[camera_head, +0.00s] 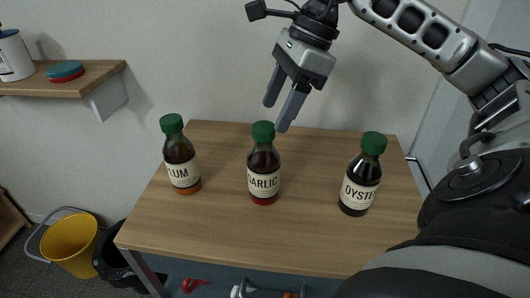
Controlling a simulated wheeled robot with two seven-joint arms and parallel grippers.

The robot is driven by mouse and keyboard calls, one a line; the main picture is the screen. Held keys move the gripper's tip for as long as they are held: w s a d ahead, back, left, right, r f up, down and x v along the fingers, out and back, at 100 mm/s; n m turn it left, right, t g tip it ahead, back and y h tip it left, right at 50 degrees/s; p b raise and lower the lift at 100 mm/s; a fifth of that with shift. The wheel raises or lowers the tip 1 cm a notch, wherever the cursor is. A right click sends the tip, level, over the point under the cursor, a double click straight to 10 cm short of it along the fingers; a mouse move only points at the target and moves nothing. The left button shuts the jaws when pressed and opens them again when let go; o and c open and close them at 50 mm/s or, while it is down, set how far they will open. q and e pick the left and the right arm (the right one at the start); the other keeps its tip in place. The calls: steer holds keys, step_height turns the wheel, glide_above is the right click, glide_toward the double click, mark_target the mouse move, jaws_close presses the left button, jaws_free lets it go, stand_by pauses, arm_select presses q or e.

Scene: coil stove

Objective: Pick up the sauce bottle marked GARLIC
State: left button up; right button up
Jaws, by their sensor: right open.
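The sauce bottle marked GARLIC (263,168) stands upright in the middle of the wooden table, with a green cap, a cream label and dark red sauce. My right gripper (279,115) is open and empty, its two fingers pointing down just above and to the right of the GARLIC bottle's cap in the picture. I cannot tell its exact distance from the cap. My left gripper is not in view.
A PLUM bottle (181,158) stands to the left and an OYSTER bottle (362,177) to the right on the table (225,235). A shelf (95,78) is on the left wall. A yellow bucket (72,246) stands on the floor.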

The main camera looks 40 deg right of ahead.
mark_target(268, 126)
steer(key=x, duration=0.6)
steer(key=shift+a+f, duration=0.15)
steer(key=shift+a, duration=0.1)
steer(key=shift+w, duration=0.1)
jaws_close()
